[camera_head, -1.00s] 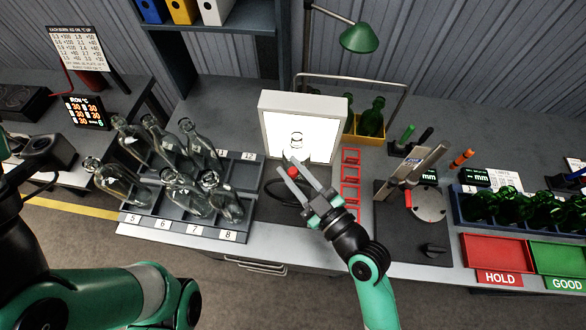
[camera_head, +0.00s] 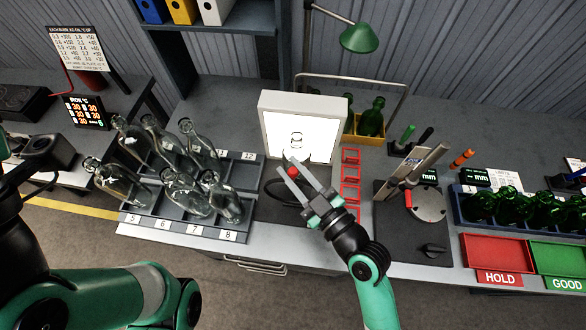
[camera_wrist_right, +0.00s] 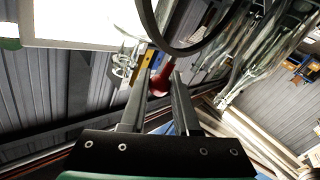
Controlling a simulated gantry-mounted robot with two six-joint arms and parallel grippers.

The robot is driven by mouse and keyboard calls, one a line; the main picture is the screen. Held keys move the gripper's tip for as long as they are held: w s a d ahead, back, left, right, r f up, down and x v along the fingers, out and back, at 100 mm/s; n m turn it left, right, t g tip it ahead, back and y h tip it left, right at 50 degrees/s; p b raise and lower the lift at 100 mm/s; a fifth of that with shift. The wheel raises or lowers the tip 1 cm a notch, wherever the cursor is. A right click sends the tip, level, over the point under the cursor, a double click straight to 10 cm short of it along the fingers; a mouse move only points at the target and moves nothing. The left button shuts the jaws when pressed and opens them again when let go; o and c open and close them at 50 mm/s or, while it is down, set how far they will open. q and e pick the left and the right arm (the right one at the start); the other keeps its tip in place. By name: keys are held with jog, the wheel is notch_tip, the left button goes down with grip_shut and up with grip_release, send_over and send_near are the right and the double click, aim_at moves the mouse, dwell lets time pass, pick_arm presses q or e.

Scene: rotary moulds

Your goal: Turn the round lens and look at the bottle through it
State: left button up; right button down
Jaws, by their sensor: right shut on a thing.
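The round lens has a black ring (camera_wrist_right: 183,30) that crosses the top of the right wrist view. In the head view its dark ring (camera_head: 276,193) is partly hidden by my right gripper. My right gripper (camera_head: 289,167) is shut on the lens's red knob (camera_head: 293,172), which also shows between the fingers in the wrist view (camera_wrist_right: 158,82). A clear bottle (camera_head: 297,140) stands before the bright panel of the light box (camera_head: 264,122). Its lower part is hidden in the head view. My left arm is at the left edge, its gripper out of frame.
Clear bottles lean in a numbered rack (camera_head: 160,228) to the left. Red square frames (camera_head: 350,174) and a gauge stand (camera_head: 405,225) are close on the right. Farther right are red HOLD (camera_head: 490,250) and green GOOD (camera_head: 560,257) trays. A green lamp (camera_head: 359,38) hangs behind.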

jog(key=shift+d+f+b, duration=0.2)
jog(key=shift+b, duration=0.45)
jog(key=d+m+t+b, duration=0.1)
jog(key=b, duration=0.4)
jog(key=d+f+m+t+b, duration=0.1)
jog(key=d+m+t+b, duration=0.1)
jog(key=b, duration=0.3)
jog(key=s+d+m+t+b, duration=0.1)
jog(key=d+m+b, duration=0.1)
jog(key=b, duration=0.3)
jog(key=shift+s+d+f+t+y, duration=0.1)
jog(key=shift+d+f+t+y, duration=0.05)
jog(key=shift+f+t+y, duration=0.2)
jog(key=shift+d+m+t+b, duration=0.25)
jog(key=shift+d+m+b, duration=0.1)
jog(key=shift+m+b, duration=0.35)
jog(key=c, duration=0.6)
grip_release()
jog(key=shift+c, duration=0.2)
jog(key=shift+s, duration=0.1)
